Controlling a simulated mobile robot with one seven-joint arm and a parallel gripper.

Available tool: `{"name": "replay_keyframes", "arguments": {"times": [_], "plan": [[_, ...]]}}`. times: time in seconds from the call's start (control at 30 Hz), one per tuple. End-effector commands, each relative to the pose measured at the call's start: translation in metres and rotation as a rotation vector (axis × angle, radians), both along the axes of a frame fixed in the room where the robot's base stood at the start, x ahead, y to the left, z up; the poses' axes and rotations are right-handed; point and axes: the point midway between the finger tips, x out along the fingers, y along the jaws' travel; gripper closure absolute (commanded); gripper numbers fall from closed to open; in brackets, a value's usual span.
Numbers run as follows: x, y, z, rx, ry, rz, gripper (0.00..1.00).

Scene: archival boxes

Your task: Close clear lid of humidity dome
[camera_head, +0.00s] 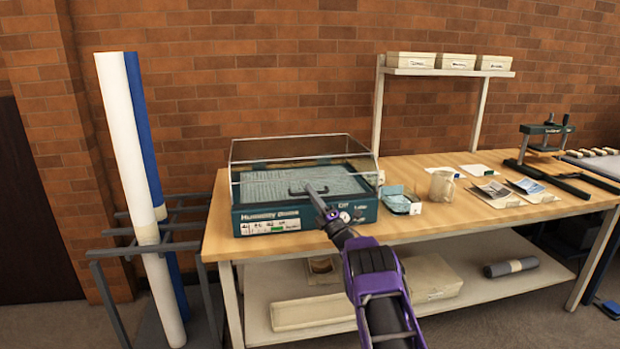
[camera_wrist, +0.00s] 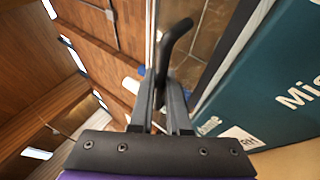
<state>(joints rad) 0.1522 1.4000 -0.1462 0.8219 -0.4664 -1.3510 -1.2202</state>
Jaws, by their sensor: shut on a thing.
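The humidity dome is a teal box (camera_head: 252,221) labelled "Humidity Dome" at the left of the workbench. Its clear lid (camera_head: 352,158) has thin metal edges and stands over the grey mesh bed (camera_head: 262,187). The lid looks low over the base, but I cannot tell whether its front edge touches the rim. My gripper (camera_head: 316,188) is at the front of the lid, shut on its black handle (camera_head: 296,190). In the wrist view the bent black handle (camera_wrist: 174,45) rises from between my fingers (camera_wrist: 160,105), with the teal base (camera_wrist: 285,85) to the right.
The wooden benchtop (camera_head: 425,215) carries a small teal tray (camera_head: 398,204), a mug (camera_head: 441,186), papers (camera_head: 495,190) and a press (camera_head: 545,140). Rolled tubes (camera_head: 130,170) stand left of the bench. A shelf with boxes (camera_head: 456,62) is behind.

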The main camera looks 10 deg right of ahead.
Motion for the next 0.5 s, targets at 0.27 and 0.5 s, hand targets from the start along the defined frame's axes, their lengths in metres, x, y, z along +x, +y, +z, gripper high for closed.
{"name": "replay_keyframes", "arguments": {"times": [0.27,0.5], "plan": [[-0.007,0.0,-0.014,0.001,-0.032,-0.003,1.0],[-0.007,0.0,-0.017,0.0,-0.03,-0.003,1.0]]}}
